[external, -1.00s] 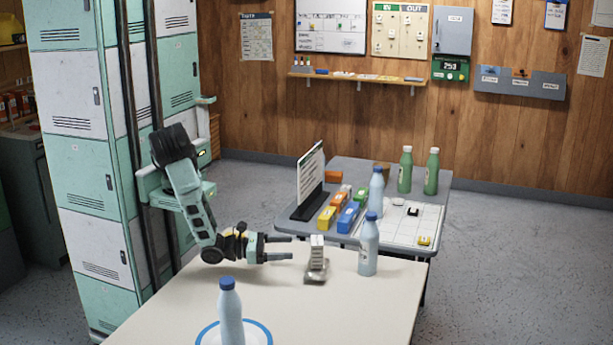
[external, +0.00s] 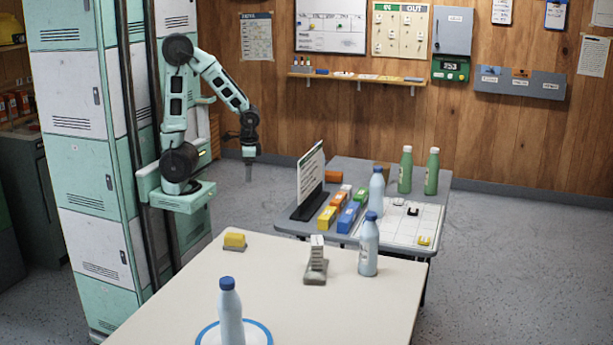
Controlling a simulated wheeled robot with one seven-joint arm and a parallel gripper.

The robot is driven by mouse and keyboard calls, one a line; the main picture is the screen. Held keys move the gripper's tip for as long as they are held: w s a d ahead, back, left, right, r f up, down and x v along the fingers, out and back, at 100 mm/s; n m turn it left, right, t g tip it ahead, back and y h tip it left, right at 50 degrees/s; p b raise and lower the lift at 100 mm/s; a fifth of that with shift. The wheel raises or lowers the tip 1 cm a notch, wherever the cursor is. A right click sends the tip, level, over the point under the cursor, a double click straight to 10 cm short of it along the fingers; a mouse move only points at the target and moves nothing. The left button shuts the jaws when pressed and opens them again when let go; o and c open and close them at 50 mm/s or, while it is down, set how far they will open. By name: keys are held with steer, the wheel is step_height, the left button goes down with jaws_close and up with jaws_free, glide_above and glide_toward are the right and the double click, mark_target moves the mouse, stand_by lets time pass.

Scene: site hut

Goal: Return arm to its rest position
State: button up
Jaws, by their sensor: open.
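My gripper (external: 249,170) hangs in the air at the end of my raised, folded arm, pointing down, left of the grey table and beyond the near table's far edge. It is open, and nothing shows between its fingers. It touches neither table. My arm is bent up high at the elbow over its mount beside the lockers.
The cream table (external: 180,295) holds a yellow block (external: 234,241), a small grey-white stand (external: 316,262), a blue-capped bottle (external: 368,248) and another bottle (external: 230,315) inside a blue ring. The grey table (external: 345,170) behind carries bottles, coloured boxes and a sign (external: 311,180). Lockers (external: 75,150) stand left.

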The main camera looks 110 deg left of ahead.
steer(key=shift+s+a+r+n+t, duration=0.15)
steer(key=shift+r+n+t, duration=0.15)
steer(key=shift+n, duration=0.25)
steer(key=shift+a+r+n+t, duration=0.1)
steer(key=shift+r+n+t, duration=0.1)
steer(key=shift+n+t, duration=0.3)
